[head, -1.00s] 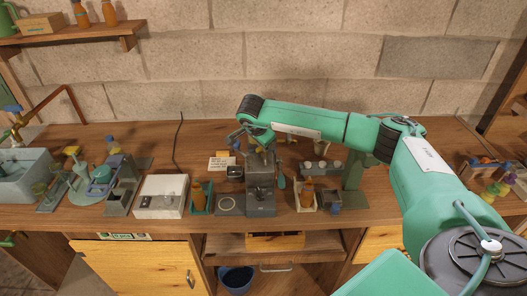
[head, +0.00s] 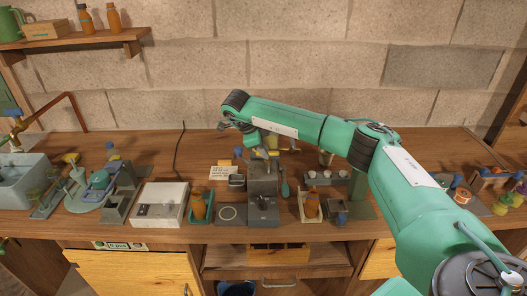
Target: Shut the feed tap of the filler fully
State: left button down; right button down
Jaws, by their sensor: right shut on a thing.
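The filler (head: 262,182) is a grey upright machine on a grey base, standing in the middle of the bench. My right gripper (head: 251,147) reaches down from behind and above onto the filler's top. It is shut on a small part there, which I take to be the feed tap; the jaws and wrist mostly hide it. A small yellow piece shows just beside the fingers. How far the tap is turned cannot be seen. My left gripper is not in view.
A white scale-like box (head: 160,204) and an amber bottle (head: 198,207) stand left of the filler. Another amber bottle (head: 312,205) and a rack of jars (head: 326,177) stand right. A note card (head: 222,173) lies behind left. The bench front edge is clear.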

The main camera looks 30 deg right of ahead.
dwell(0.4)
jog(key=c, duration=1.4)
grip_release()
jog(key=shift+o, duration=0.2)
jog(key=shift+w+a+r+b, duration=0.15)
jog(key=shift+a+r+b, duration=0.15)
jog(key=shift+r, duration=0.2)
jog(key=b+v, duration=0.2)
jog(key=v, duration=1)
jog(key=shift+r, duration=0.3)
